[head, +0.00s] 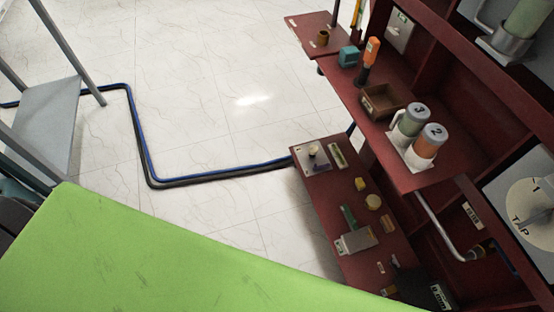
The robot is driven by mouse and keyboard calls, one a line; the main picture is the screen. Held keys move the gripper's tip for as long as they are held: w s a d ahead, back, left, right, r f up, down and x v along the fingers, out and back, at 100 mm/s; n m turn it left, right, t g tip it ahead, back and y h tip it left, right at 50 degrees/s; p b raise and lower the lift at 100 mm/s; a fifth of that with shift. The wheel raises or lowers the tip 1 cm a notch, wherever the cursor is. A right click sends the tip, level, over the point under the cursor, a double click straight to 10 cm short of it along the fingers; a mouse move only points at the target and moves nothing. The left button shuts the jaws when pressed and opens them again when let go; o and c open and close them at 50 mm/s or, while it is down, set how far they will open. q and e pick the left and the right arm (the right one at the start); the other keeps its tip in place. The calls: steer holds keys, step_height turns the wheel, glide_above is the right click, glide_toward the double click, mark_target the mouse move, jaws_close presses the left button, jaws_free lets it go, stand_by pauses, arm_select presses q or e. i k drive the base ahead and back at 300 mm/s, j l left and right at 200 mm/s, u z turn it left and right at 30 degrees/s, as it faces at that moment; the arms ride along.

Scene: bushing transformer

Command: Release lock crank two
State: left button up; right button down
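An orange cylinder with a grey top marked 2 (430,141) stands on a white plate on the upper red shelf, at the right of the head view. A grey-green cylinder marked 3 (411,120), with a pale handle on its left, stands beside it. I cannot tell for sure whether the one marked 2 is lock crank two. A large grey dial marked TAP (524,204) is at the right edge, cut off by the frame. Neither of my grippers is in view.
The red shelf (405,172) also holds a brown open box (384,101) and an orange-handled tool (369,62). A lower red shelf (330,193) carries several small parts. A scratched green surface (130,250) fills the lower left. Blue and black hoses (146,160) cross the otherwise clear tiled floor.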

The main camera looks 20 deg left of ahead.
mark_target(316, 167)
steer(key=u, duration=0.2)
steer(key=j+z, duration=0.15)
steer(key=z, duration=0.6)
steer(key=i+j+z, duration=0.1)
steer(key=j+z, duration=0.25)
steer(key=j, duration=0.4)
steer(key=j+z, duration=0.35)
steer(key=j, duration=0.4)
steer(key=k+j+z, duration=0.1)
steer(key=j+z, duration=0.25)
steer(key=j, duration=0.45)
steer(key=k+j, duration=0.1)
steer(key=j, duration=0.8)
steer(key=k+j, duration=0.15)
steer(key=j, duration=0.8)
steer(key=k+j+z, duration=0.1)
steer(key=j, duration=0.35)
steer(key=k, duration=0.05)
